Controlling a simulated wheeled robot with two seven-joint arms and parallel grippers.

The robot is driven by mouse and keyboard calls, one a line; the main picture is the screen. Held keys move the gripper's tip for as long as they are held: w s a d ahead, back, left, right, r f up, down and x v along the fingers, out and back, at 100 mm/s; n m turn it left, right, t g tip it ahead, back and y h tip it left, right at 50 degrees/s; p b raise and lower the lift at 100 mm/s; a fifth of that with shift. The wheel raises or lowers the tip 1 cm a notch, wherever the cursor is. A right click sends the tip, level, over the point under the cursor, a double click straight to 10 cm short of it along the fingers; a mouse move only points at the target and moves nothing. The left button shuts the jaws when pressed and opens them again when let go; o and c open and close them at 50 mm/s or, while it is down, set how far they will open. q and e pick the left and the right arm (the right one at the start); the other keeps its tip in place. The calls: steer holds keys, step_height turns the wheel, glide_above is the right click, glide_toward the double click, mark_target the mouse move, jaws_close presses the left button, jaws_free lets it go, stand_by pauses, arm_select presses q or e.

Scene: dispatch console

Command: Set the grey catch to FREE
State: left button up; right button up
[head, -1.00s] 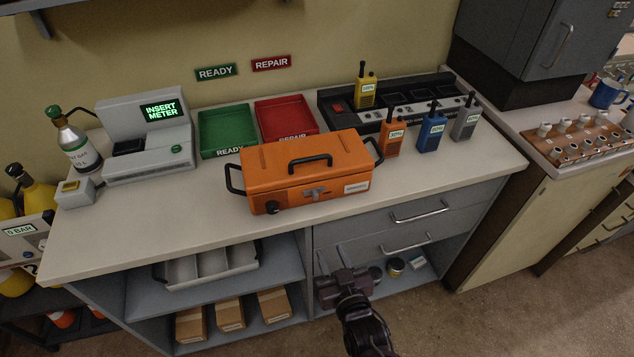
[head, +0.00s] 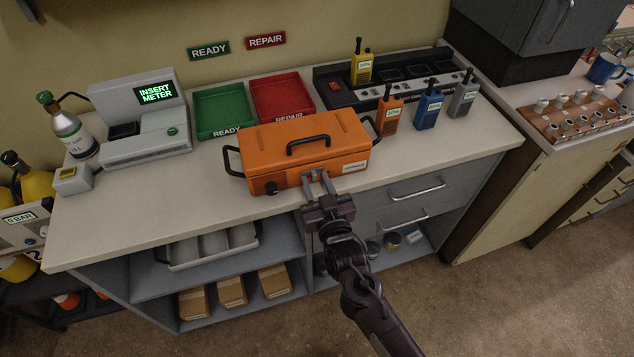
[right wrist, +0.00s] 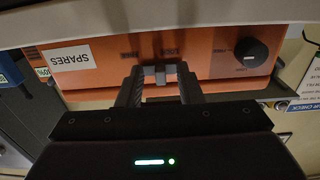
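An orange box (head: 290,142) with black handles stands on the counter. The grey catch (right wrist: 160,74) is on its front face, seen upside down in the right wrist view, with small dark marks beside it that I cannot read. My right gripper (head: 318,178) is at the front of the box, and its fingers (right wrist: 160,80) stand either side of the catch. The fingers look apart, with narrow gaps to the catch. In the head view the gripper mostly hides the catch. My left gripper is not in view.
A black knob (right wrist: 251,53) and a white SPARES label (right wrist: 70,58) are on the same box face. Green (head: 224,108) and red (head: 282,97) trays stand behind the box. Several radios stand to its right.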

steer(key=c, duration=0.7)
jaws_close()
steer(key=shift+w+d, duration=0.25)
steer(key=shift+d, duration=0.45)
steer(key=shift+w+d, duration=0.2)
steer(key=shift+d, duration=0.5)
steer(key=o, duration=0.7)
jaws_free()
